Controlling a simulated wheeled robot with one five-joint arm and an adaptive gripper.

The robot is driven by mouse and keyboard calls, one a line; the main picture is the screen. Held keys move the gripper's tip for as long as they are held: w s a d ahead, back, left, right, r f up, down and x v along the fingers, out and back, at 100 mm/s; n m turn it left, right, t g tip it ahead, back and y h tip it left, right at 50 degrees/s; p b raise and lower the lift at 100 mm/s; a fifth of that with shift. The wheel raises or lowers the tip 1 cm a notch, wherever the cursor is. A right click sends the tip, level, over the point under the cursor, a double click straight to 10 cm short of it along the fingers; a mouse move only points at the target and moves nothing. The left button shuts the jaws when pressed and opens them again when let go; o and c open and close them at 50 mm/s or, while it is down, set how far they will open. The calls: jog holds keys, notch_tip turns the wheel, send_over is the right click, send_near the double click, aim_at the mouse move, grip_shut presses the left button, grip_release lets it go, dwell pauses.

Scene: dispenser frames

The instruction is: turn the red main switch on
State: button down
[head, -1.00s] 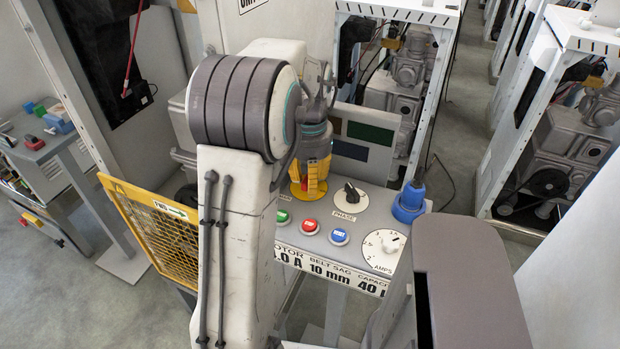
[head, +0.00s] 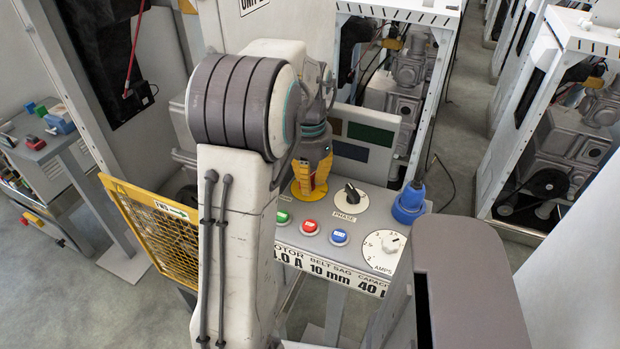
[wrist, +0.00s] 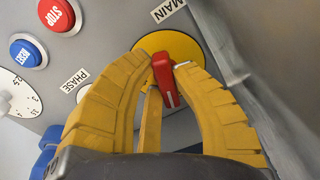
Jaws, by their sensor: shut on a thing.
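The red main switch (wrist: 166,82) is a red lever on a round yellow plate (wrist: 190,48), beside a label reading MAIN, in the wrist view. My gripper (wrist: 164,64) has its yellow ribbed fingers closed on the lever, one on each side. The lever has a white mark toward its lower end and slants slightly in the picture. In the head view my gripper (head: 312,182) points down at the yellow plate (head: 308,193) on the grey panel, and the fingers mostly hide the lever there.
The panel also carries a black PHASE knob (head: 351,193), a red STOP button (head: 309,226), a blue RESET button (head: 339,236), a green button (head: 283,216), an AMPS dial (head: 383,251) and a blue plug-like part (head: 409,203). A yellow mesh guard (head: 160,233) stands at left.

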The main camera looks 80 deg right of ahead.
jog(key=shift+m, duration=0.4)
jog(key=c, duration=1)
grip_release()
notch_tip(320, 180, up, 12)
jog(key=shift+f, duration=0.1)
